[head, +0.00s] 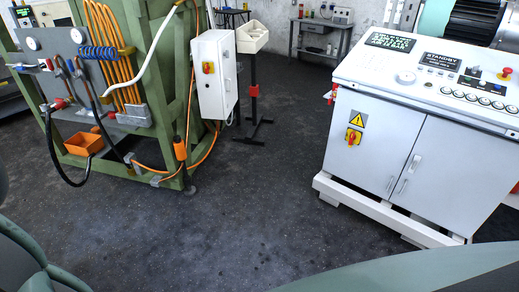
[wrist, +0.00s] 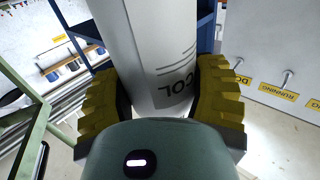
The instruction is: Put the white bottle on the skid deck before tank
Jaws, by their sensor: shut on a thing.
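The white bottle (wrist: 155,35) fills the upper middle of the wrist view, with dark print ending in "COL" on its side. My gripper (wrist: 160,85) is shut on it, with a ridged yellow finger pressed against each side. The bottle's far end runs out of the top of the picture. Neither the bottle nor my gripper shows in the head view. I cannot make out a skid deck or a tank for certain in either view.
In the head view, a green frame (head: 180,100) with orange hoses stands at left, a white box (head: 214,75) on it. A white control cabinet (head: 385,145) stands at right, a grey bench (head: 322,28) at the back. The dark floor (head: 260,190) between is clear.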

